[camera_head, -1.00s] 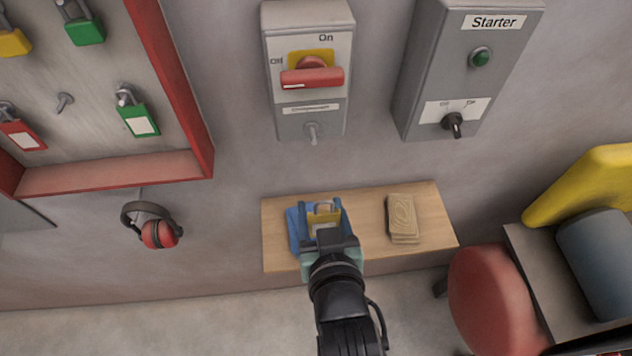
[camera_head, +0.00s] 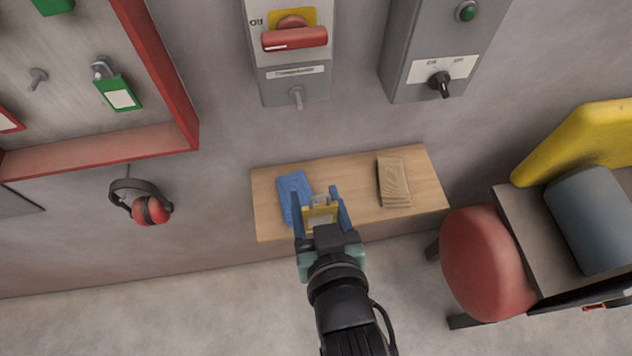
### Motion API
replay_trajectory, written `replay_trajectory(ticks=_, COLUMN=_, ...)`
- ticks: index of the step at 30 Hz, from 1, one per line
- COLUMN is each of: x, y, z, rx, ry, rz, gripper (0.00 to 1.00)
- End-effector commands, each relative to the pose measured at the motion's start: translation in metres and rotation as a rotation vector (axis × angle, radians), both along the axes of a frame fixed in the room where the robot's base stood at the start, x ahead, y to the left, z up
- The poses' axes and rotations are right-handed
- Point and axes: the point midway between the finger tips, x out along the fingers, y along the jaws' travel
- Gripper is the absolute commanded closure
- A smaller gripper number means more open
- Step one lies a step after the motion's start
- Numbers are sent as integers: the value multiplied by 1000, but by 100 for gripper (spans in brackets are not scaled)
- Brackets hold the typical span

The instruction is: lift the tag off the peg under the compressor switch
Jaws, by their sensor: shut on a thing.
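The compressor switch (camera_head: 295,45) is a grey box on the wall with a red handle on a yellow plate. Its peg (camera_head: 297,97) sticks out below the small label, and I see no tag hanging on it. My gripper (camera_head: 320,207) is in front of the wooden shelf, its two blue fingers shut on a yellow padlock (camera_head: 321,213) with a pale label and a grey shackle on top. The gripper overlaps the shelf's front part in the picture.
The wooden shelf (camera_head: 360,180) carries a blue folded thing (camera_head: 291,190) and a tan block (camera_head: 394,182). A red-framed lock board (camera_head: 160,85) is at left, with ear defenders (camera_head: 150,209) below.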

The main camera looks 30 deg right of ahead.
Motion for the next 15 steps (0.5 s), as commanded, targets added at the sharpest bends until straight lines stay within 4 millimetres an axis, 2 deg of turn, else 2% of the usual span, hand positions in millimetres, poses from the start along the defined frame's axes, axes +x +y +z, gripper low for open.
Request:
replay_trajectory(ticks=8, x=-1, y=0, z=-1, rx=0, ry=1, rz=0, gripper=94)
replay_trajectory(ticks=15, x=-13, y=4, z=-2, rx=0, ry=2, rz=0, gripper=94)
